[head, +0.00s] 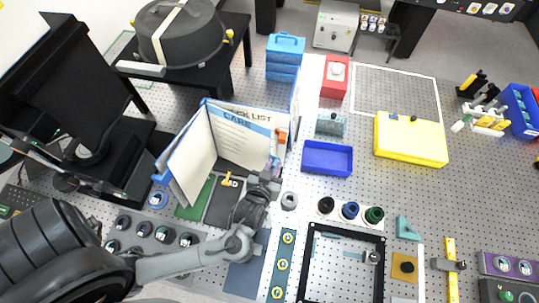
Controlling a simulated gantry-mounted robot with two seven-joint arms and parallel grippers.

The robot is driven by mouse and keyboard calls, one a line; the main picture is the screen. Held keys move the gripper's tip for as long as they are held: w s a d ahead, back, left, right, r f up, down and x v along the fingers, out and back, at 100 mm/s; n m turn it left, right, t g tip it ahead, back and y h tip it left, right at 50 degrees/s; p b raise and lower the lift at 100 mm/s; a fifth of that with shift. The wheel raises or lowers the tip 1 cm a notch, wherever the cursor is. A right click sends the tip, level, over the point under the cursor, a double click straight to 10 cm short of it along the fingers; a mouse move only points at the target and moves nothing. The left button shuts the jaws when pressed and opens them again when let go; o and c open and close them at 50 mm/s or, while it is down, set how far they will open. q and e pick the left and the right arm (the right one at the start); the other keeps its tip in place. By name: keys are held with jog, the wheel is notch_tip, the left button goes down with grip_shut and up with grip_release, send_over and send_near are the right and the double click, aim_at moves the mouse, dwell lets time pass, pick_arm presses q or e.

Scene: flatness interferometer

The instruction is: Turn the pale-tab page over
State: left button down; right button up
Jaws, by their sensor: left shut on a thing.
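The checklist binder (203,102) stands open on the perforated table, with blue cover edges and white pages fanned upright. The printed checklist page (240,142) faces me on the right side, and a blank white leaf (190,160) stands at the left. An orange tab (282,135) shows at the right page edge. My left gripper (274,168) is at the lower right page edge, shut on what appears to be the pale-tab page; its jaws hide most of the contact. My right gripper is out of view.
A blue tray (327,158) and a small grey ring part (289,200) sit right of the binder. A black frame (312,262) lies in front. A dark monitor (75,85) stands at left. A yellow box (411,139) is further right, with open table around it.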

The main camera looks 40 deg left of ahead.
pick_arm(q)
jog(key=shift+a, duration=0.2)
jog(key=c, duration=1.1)
grip_release()
jog(key=shift+r, duration=0.1)
jog(key=shift+r+p, duration=0.45)
jog(key=shift+p, duration=0.1)
jog(key=shift+s+d+r+p, duration=0.1)
jog(key=shift+d+r+p, duration=1.25)
jog(key=shift+d+r, duration=0.45)
jog(key=shift+s+d+r+p, duration=0.1)
jog(key=shift+d+r+p, duration=1.35)
jog(key=shift+d, duration=0.65)
jog(key=shift+s+d+r+p, duration=0.1)
jog(key=shift+d+r+p, duration=1.15)
jog(key=shift+d+r, duration=0.6)
